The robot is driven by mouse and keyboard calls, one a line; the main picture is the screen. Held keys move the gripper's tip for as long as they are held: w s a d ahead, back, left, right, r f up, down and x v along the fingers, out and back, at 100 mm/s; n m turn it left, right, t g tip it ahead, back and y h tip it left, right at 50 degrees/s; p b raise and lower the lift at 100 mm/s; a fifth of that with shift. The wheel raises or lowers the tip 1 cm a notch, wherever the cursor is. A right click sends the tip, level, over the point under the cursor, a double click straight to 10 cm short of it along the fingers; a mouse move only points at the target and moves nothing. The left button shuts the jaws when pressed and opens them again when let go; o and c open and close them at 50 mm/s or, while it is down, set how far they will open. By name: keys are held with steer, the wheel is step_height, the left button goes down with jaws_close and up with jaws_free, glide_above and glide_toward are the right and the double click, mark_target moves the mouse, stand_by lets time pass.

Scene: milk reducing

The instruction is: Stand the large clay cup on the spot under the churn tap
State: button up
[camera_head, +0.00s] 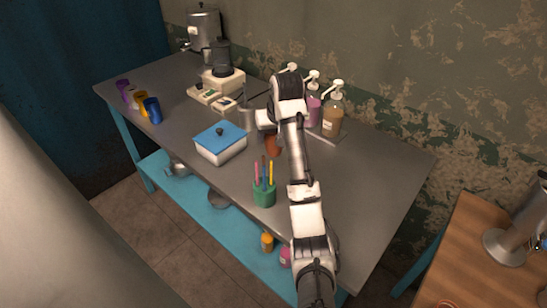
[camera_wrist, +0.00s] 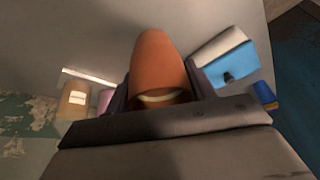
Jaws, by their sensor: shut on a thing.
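The clay cup (camera_wrist: 157,58) is orange-brown with a pale band near its rim. In the wrist view it sits between the fingers of my gripper (camera_wrist: 158,80), which is shut on it. In the head view, part of the cup (camera_head: 273,146) shows beside my arm over the middle of the table; I cannot tell whether it touches the table. The metal churn (camera_head: 204,32) stands at the far back left, its tap (camera_head: 185,46) on its left side. The spot under the tap is too small to make out.
A blue-lidded white box (camera_head: 220,143), a green pencil holder (camera_head: 264,192) and pump bottles (camera_head: 332,119) stand near my arm. A blender (camera_head: 222,68) stands in front of the churn. Coloured cups (camera_head: 152,110) stand at the left. The front-left tabletop (camera_head: 165,145) is clear.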

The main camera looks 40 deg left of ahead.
mark_target(274, 146)
step_height(274, 146, down, 3)
steer(key=shift+r+b, duration=0.15)
steer(key=shift+b, duration=0.15)
steer(key=shift+w+f+p, duration=0.1)
steer(key=shift+f+p, duration=0.3)
steer(key=shift+f, duration=0.4)
steer(key=shift+f+p, duration=0.45)
steer(key=shift+f, duration=1.55)
steer(key=shift+f, duration=0.2)
steer(key=o, duration=1)
